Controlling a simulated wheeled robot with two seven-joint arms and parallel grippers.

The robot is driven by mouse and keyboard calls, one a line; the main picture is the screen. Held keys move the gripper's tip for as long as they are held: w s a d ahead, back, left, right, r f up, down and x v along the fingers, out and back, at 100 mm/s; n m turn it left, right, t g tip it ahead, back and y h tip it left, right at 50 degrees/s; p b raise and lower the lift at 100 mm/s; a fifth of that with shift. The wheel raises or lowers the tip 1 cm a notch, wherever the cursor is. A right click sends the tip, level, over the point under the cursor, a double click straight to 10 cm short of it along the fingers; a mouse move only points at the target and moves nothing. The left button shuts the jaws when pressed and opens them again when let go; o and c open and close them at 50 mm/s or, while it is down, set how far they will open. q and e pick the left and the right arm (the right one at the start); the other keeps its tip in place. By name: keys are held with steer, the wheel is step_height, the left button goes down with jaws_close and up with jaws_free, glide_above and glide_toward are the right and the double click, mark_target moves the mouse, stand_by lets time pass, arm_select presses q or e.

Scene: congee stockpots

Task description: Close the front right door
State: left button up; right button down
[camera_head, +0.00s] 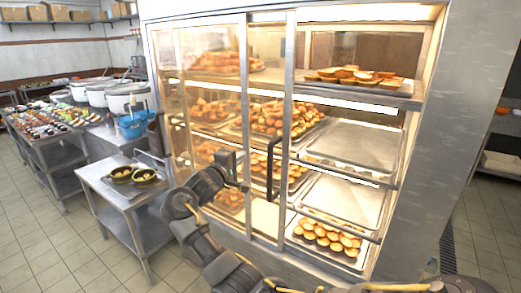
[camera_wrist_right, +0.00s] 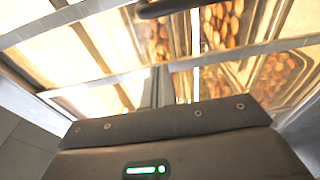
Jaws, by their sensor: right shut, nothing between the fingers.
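The glass cabinet has sliding front doors. The front right door (camera_head: 264,100) appears slid left, overlapping the left door (camera_head: 198,110), with its right edge frame (camera_head: 287,110) near the cabinet's middle. The right half of the front looks open. A black vertical handle (camera_head: 270,168) stands on the door near that edge. My right gripper (camera_head: 240,170) is shut and empty, left of the handle and close to the glass; I cannot tell whether it touches. In the wrist view a dark bar (camera_wrist_right: 175,6), perhaps the handle, crosses the top. My left gripper is not in view.
A low steel table (camera_head: 125,190) with two bowls stands left of the cabinet. Behind it are a long counter (camera_head: 50,140) and large pots (camera_head: 125,97). Tiled floor at lower left is free.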

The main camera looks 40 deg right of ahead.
steer(key=p+x, duration=0.3)
steer(key=x, duration=0.7)
steer(key=s+p, duration=0.1)
steer(key=s, duration=0.1)
steer(key=s+p, duration=0.1)
steer(key=s, duration=0.1)
steer(key=shift+d+f, duration=0.1)
steer(key=shift+d, duration=0.1)
steer(key=shift+w, duration=0.1)
